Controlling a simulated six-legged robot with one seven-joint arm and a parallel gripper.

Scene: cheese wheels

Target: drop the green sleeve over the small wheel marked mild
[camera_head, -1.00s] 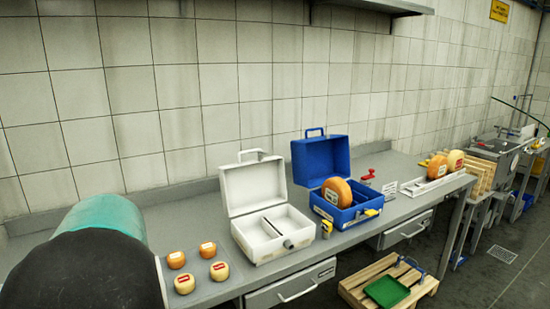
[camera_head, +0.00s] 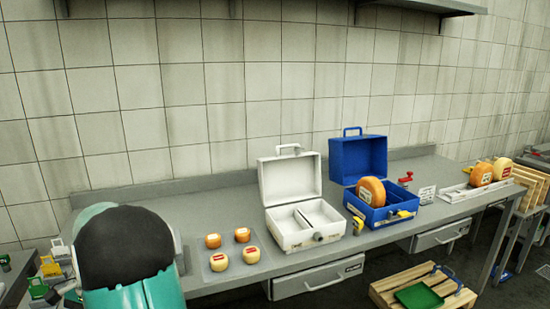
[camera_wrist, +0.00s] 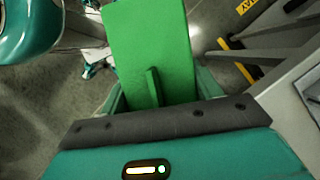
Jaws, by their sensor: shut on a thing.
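My gripper (camera_wrist: 155,95) is shut on a bright green piece (camera_wrist: 150,45), which I take to be the green sleeve. It looks like a flat panel with a small upright rib, and is held above the floor in the wrist view. Its full shape is hidden. In the head view, several small cheese wheels stand on a thin grey mat: two orange with pale labels (camera_head: 213,240) (camera_head: 243,235) and two yellow with red labels (camera_head: 219,262) (camera_head: 250,254). The label words are too small to read, so I cannot tell which is mild. My gripper is out of sight there.
An open white case (camera_head: 290,236) and an open blue case (camera_head: 380,218) holding an orange wheel (camera_head: 371,192) stand right of the mat on the grey bench (camera_head: 190,200). A pallet (camera_head: 455,295) with a green tray is on the floor. Small coloured items crowd the far left.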

